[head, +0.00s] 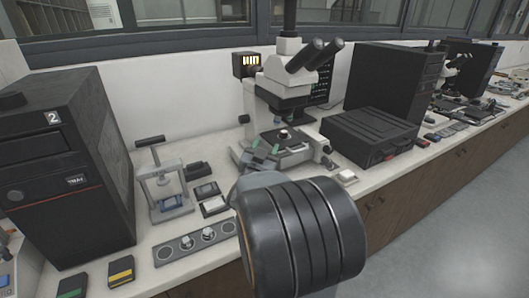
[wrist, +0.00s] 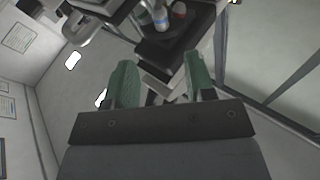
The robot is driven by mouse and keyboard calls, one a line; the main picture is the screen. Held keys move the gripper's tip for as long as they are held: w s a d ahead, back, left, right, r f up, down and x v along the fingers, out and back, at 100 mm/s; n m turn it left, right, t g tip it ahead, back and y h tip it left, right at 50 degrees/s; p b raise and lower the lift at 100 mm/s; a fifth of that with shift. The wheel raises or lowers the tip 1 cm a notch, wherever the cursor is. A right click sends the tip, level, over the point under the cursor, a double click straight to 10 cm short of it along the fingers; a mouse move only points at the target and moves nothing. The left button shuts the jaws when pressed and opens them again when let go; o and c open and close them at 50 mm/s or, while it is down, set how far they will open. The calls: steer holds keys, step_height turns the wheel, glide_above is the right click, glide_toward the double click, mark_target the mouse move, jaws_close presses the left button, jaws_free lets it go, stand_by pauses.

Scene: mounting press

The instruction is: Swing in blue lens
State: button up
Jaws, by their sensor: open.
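The microscope (head: 290,85) stands on the bench at the middle of the head view, with its eyepieces at the top. Its lenses show at the top of the wrist view. The blue lens (wrist: 160,18) has a blue band, and a red-banded lens (wrist: 179,10) sits to its right. My gripper (head: 262,150) is at the microscope's front left, close to the stage (head: 285,137). In the wrist view my gripper (wrist: 163,85) shows two green fingers spread apart with nothing held between them. The blue lens lies beyond the fingertips, apart from them.
A small press (head: 165,185) and a grey plate with round knobs (head: 195,243) stand left of the microscope. A black case (head: 370,137) is on its right. A dark computer tower (head: 65,170) fills the far left. The floor at right is clear.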

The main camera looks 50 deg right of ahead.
steer(key=shift+s+a+f, duration=0.15)
steer(key=shift+s+a, duration=0.05)
steer(key=shift+a, duration=0.15)
